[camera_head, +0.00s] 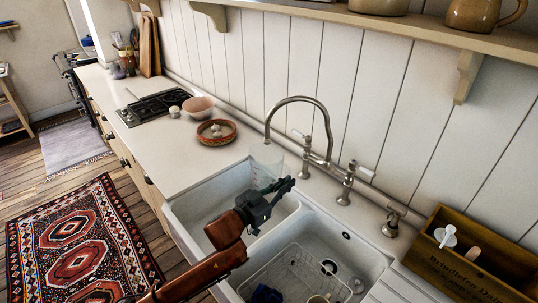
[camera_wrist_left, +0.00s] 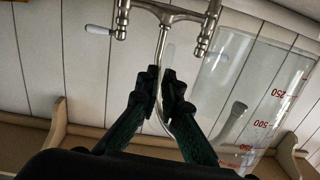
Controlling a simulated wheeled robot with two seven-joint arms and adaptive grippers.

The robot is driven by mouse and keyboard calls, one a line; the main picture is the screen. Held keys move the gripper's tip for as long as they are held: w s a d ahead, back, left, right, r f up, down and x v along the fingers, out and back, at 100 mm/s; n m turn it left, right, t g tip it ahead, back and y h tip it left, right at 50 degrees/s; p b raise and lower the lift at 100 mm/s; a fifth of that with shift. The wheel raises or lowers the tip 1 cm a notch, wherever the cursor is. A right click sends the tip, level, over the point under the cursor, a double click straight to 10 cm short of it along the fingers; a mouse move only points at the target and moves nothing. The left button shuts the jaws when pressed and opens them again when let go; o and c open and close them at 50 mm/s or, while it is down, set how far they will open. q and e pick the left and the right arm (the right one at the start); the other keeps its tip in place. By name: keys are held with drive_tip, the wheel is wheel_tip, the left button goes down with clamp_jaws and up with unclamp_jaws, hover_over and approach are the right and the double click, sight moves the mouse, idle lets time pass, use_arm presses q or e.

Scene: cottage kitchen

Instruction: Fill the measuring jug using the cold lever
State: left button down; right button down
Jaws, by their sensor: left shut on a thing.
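The clear measuring jug (camera_head: 264,161) is over the left sink basin, its mouth close under the end of the tap spout (camera_head: 268,133). Red marks show on its wall in the wrist view (camera_wrist_left: 276,92); I see no water in it. My left gripper (camera_head: 287,186) is shut at the jug's right side; in the wrist view its fingers (camera_wrist_left: 168,90) close on what looks like the clear handle. The tap (camera_head: 328,148) has two white-tipped levers, one at left (camera_head: 297,134) and one at right (camera_head: 353,164); I cannot tell which is cold. My right gripper is out of view.
The right basin holds a wire rack (camera_head: 290,270) and a cup (camera_head: 318,299). A patterned bowl (camera_head: 216,132) and a pink bowl (camera_head: 199,107) stand left of the sink. A wooden box (camera_head: 470,262) is at right. A shelf (camera_head: 400,30) runs above.

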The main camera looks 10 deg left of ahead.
use_arm(q)
drive_tip(key=shift+w, duration=0.35)
drive_tip(key=shift+f, duration=0.2)
wheel_tip(320, 180, down, 4)
drive_tip(key=shift+f, duration=0.45)
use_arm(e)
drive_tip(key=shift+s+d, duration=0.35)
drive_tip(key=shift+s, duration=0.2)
